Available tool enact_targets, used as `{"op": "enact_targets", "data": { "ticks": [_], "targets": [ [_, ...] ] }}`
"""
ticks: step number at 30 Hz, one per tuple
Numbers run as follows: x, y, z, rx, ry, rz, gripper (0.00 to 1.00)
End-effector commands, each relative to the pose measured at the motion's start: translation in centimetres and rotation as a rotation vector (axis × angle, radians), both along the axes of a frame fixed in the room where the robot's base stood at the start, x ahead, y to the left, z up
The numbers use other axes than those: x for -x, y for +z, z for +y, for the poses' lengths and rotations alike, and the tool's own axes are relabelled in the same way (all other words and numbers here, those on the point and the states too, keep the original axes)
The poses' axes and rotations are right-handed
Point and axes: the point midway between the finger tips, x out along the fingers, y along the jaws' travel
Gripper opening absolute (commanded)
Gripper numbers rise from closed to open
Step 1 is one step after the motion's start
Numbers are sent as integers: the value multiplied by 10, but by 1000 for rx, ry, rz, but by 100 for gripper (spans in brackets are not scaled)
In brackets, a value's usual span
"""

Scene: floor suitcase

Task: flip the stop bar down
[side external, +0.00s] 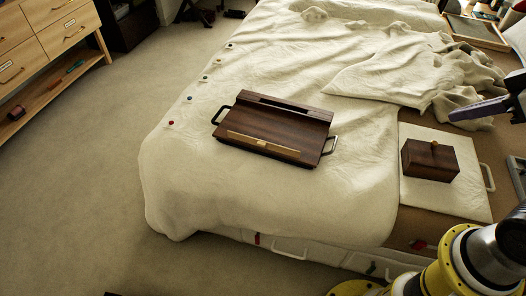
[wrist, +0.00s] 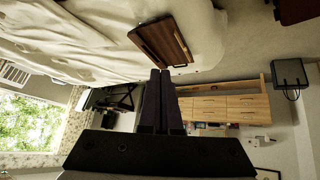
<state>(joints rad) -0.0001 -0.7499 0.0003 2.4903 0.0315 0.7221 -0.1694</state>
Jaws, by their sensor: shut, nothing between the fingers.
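A dark wooden lap desk (side external: 272,127) lies on the bed in the side view, with a handle at each end. A pale strip (side external: 262,142), which looks like the stop bar, runs along its near side; whether it stands up or lies flat is hard to tell. A dark slot (side external: 284,105) runs along the far side. My gripper (side external: 452,115) is at the right edge of the side view, well right of the desk and apart from it. In the wrist view my gripper (wrist: 160,71) is shut and empty, with the lap desk (wrist: 162,42) beyond its tips.
A brown lidded box (side external: 430,160) sits on a white board (side external: 462,201) right of the desk. Rumpled cream bedding (side external: 420,70) lies behind. Small coloured pieces line the bed's left edge. A drawer unit (side external: 45,45) stands at the far left; open carpet lies between.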

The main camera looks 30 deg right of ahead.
Motion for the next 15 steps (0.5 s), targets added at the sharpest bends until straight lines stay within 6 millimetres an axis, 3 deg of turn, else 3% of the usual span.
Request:
{"op": "enact_targets", "data": {
  "ticks": [3,9,15],
  "targets": [
    [-37,43,5,36,67,-211,0],
    [-105,105,11,115,136,-487,0],
    [-177,147,16,214,156,-691,0]
  ]
}}
